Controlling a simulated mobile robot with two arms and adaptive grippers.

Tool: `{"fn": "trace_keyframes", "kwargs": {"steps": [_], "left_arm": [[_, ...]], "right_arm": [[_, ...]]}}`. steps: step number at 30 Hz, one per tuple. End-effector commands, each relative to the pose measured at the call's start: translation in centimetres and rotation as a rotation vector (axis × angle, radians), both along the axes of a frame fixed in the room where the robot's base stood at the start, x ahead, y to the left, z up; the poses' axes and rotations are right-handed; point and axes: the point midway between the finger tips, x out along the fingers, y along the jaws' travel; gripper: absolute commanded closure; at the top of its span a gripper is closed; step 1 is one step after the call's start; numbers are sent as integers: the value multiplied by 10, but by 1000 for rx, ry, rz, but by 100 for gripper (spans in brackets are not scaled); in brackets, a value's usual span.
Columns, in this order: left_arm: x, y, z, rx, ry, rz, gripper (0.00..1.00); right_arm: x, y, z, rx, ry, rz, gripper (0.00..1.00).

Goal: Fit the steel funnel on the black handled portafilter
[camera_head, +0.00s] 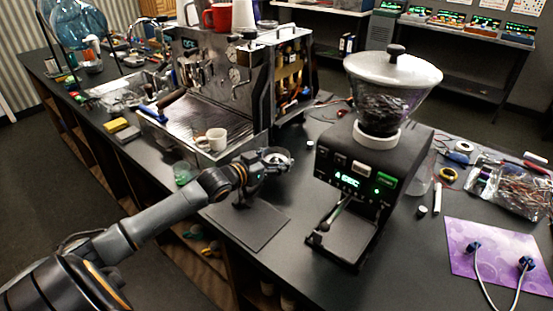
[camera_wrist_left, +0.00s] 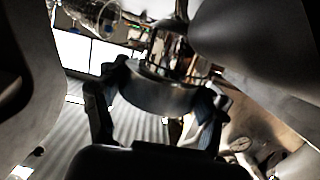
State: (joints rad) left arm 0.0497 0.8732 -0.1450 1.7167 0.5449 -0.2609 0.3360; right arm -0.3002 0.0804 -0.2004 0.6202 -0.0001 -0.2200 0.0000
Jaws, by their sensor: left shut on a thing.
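My left gripper (camera_head: 272,160) reaches in over the counter between the espresso machine and the grinder. It is shut on a steel ring-shaped piece, the funnel (camera_head: 280,157), held above the black mat (camera_head: 252,226). In the left wrist view the two fingers (camera_wrist_left: 160,100) grip the sides of the funnel (camera_wrist_left: 158,92). A small dark shape (camera_head: 243,200) stands under the gripper on the mat; I cannot tell whether it is the black handled portafilter. My wrist hides part of that spot. My right gripper is not in view.
The espresso machine (camera_head: 215,85) stands behind, with a white cup (camera_head: 212,139) on its tray. The black grinder (camera_head: 372,170) stands close on the right. A green-tinted small cup (camera_head: 182,173) is near my forearm. A purple mat (camera_head: 500,255) lies at far right.

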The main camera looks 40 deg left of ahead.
Motion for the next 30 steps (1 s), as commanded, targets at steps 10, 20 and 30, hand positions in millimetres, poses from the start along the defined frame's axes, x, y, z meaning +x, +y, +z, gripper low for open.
{"fn": "trace_keyframes", "kwargs": {"steps": [10,20,30], "left_arm": [[-1,3,-6,9,11,5,3],[-5,3,-6,9,12,5,3],[-51,5,7,7,9,2,3]], "right_arm": [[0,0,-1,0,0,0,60],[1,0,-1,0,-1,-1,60],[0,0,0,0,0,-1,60]]}}
